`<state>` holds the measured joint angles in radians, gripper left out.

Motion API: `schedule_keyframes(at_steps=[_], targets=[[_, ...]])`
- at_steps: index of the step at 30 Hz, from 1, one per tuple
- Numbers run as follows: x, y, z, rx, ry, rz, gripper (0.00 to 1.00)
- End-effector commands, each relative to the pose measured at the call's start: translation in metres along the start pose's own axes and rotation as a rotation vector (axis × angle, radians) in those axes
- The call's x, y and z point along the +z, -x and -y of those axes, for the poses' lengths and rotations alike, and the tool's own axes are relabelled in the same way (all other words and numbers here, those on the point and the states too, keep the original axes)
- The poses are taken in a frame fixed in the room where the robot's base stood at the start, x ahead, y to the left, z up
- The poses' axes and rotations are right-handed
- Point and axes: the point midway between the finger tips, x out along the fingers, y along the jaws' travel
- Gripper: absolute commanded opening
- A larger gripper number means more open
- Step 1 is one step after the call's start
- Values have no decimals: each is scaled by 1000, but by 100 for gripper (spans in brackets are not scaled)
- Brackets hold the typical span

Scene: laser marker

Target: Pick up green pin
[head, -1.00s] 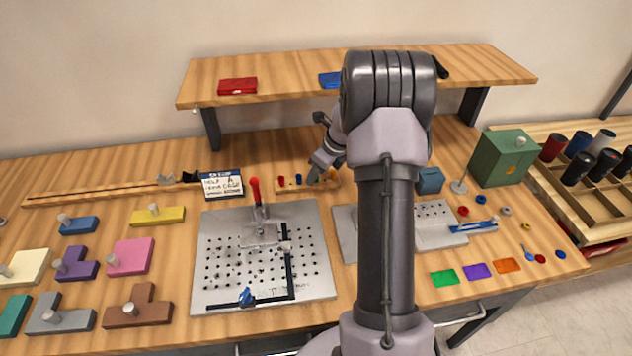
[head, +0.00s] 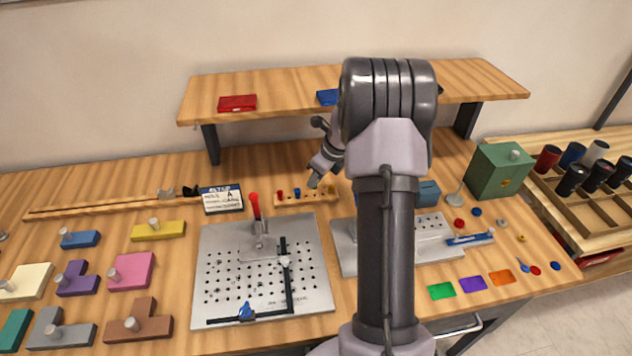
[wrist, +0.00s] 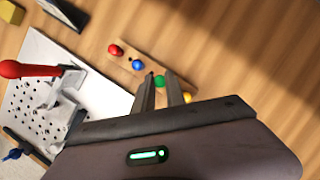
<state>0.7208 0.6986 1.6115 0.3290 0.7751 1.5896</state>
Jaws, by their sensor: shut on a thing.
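The green pin (wrist: 159,81) shows in the wrist view between the two fingertips of my gripper (wrist: 160,88), which is shut on it. In the head view, my gripper (head: 314,180) is just above the wooden pin rack (head: 305,201), toward its right side. The rack also shows in the wrist view (wrist: 125,55), with a red pin (wrist: 115,50) and a blue pin (wrist: 138,64) in it. The lower end of the green pin is hidden.
A perforated metal plate (head: 215,270) with a red-handled clamp (head: 254,206) stands in front of the rack. A label sign (head: 221,199) is to the rack's left. A shelf (head: 290,94) overhangs behind. A second metal plate (head: 345,262) and a blue box (head: 428,193) lie right.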

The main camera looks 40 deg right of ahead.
Motion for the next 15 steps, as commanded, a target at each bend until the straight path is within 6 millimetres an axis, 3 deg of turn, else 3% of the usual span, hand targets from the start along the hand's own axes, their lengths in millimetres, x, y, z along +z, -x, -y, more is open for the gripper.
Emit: schedule_keyframes(at_steps=[1, 5, 15], targets=[[4, 10, -1, -1, 1, 0, 0], [-9, 14, -26, 1, 0, -2, 0], [-48, 38, -110, 2, 0, -1, 0]])
